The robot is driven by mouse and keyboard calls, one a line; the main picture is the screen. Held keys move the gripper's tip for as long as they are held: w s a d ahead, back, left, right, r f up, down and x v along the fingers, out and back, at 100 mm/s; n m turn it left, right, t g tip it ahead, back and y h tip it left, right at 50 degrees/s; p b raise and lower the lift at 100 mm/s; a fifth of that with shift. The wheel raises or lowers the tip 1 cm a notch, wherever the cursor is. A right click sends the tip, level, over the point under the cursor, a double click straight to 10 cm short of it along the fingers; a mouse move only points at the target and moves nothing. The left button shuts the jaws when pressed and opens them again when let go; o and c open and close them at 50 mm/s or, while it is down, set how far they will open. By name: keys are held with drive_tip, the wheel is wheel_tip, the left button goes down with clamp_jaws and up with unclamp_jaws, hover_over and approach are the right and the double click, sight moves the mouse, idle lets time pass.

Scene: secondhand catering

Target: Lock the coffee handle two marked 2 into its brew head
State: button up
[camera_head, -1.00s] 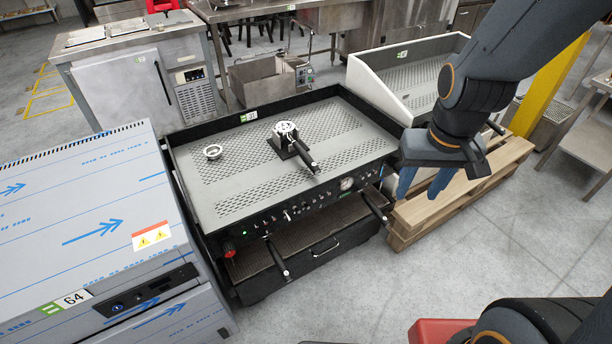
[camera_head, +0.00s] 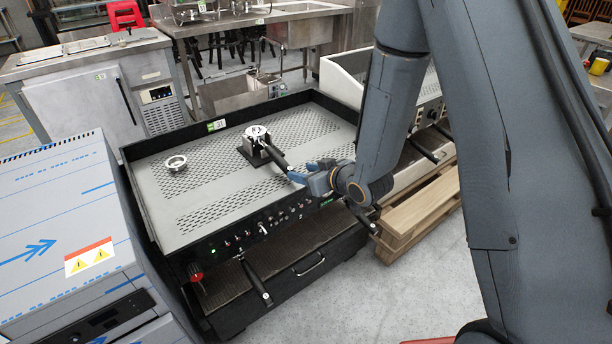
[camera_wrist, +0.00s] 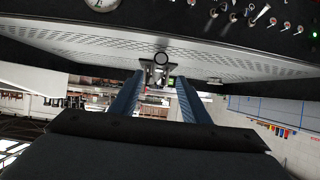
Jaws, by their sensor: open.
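A coffee handle (camera_head: 274,156) with a black grip and a metal head rests on a small dark stand (camera_head: 250,154) on top of the coffee machine (camera_head: 215,210). I cannot read a mark 2 on it. My gripper (camera_head: 300,172) is open, with its blue fingers by the front end of the grip. In the wrist view, the round grip end (camera_wrist: 161,58) shows ahead between the two open fingers (camera_wrist: 157,85), not clasped. Two more handles jut from the machine's front, one at left (camera_head: 257,284) and one at right (camera_head: 362,217). The brew heads are hidden under the top.
A metal ring (camera_head: 175,162) lies on the machine's perforated top, which has a raised black rim (camera_head: 140,198). A film-wrapped steel unit (camera_head: 60,230) stands close at left. A wooden pallet (camera_head: 420,205) lies at right. Open floor (camera_head: 370,290) is in front.

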sight(286, 165)
drive_tip(key=shift+b+x, duration=2.55)
drive_tip(key=shift+x, duration=2.7)
drive_tip(key=shift+c, duration=0.4)
clamp_jaws()
drive_tip(key=shift+w+r, duration=0.1)
drive_tip(key=shift+r, duration=0.1)
drive_tip(key=shift+r+p, duration=0.5)
